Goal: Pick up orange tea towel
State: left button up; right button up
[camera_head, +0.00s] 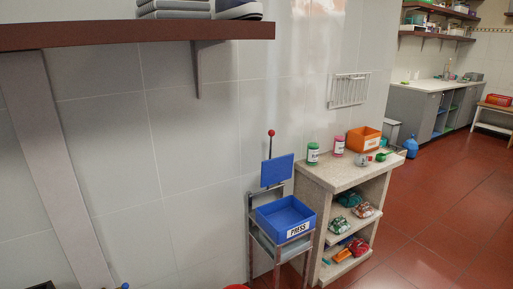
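I cannot make out an orange tea towel for certain in the head view. Folded grey cloths (172,8) lie in a stack on the brown wall shelf (120,34) at the upper left. A darker folded pile (238,10) lies beside them, its top cut off by the frame edge. Neither of my grippers is in view.
A blue bin (283,213) marked PRESS stands on a metal frame. Right of it is a stone shelf unit (322,177) with jars, an orange box (363,139) and bagged items. Red floor (440,225) is open at right. A grey counter (412,103) stands behind.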

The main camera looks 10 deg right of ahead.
aim_at(363, 211)
jog(key=i+l+u, duration=0.15)
jog(key=l, duration=0.35)
jog(key=i+l+u, duration=0.2)
jog(key=l, duration=0.35)
jog(key=i+l+u, duration=0.15)
jog(key=l, duration=0.4)
jog(key=i+l+u, duration=0.15)
jog(key=l, duration=0.45)
jog(key=l+u, duration=0.15)
jog(key=l, duration=0.4)
